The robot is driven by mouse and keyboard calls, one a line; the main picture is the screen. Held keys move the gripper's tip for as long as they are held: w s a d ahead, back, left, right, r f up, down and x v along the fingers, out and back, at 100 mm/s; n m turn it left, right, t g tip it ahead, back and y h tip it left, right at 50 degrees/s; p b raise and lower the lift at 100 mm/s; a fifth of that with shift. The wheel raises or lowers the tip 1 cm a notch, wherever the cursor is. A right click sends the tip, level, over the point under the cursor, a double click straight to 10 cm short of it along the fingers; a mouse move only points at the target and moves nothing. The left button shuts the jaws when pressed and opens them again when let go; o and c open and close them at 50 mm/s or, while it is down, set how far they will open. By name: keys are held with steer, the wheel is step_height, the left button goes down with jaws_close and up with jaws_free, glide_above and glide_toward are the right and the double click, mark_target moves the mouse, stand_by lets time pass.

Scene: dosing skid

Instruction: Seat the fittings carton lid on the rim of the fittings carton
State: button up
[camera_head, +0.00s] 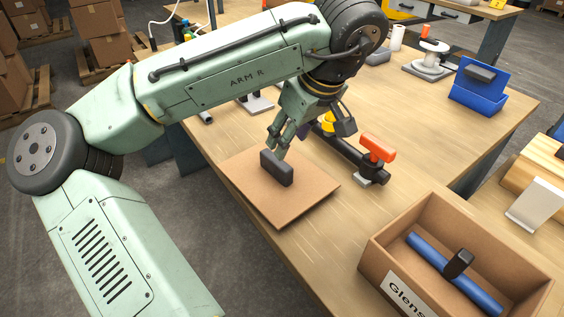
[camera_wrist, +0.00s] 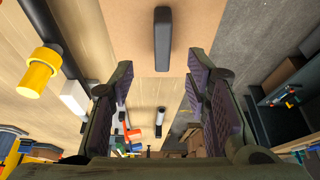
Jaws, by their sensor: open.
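The fittings carton lid (camera_head: 310,191) is a flat brown board lying on the wooden bench near its front edge, with an upright dark block handle (camera_head: 277,168) on top. In the wrist view the lid (camera_wrist: 120,25) fills the top middle, and its handle (camera_wrist: 162,40) lines up with the gap between my fingers. My gripper (camera_head: 306,130) is open and empty, close to the handle on its far side in the head view; I cannot tell if it touches. The open fittings carton (camera_head: 448,219) stands at the lower right, apart from the lid, its rim bare.
A dark pipe with an orange-handled valve (camera_head: 377,150) lies right beside the lid. A blue bin (camera_head: 478,97) stands farther back. Bare bench lies between lid and carton.

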mark_target(277, 160)
steer(key=x, duration=0.4)
steer(key=shift+a+f, duration=0.2)
steer(key=shift+f, duration=0.15)
steer(key=p+x, duration=0.2)
steer(key=x, duration=0.3)
steer(key=shift+w+a+f, duration=0.15)
steer(key=shift+a+f, duration=0.05)
steer(key=shift+a, duration=0.05)
jaws_close()
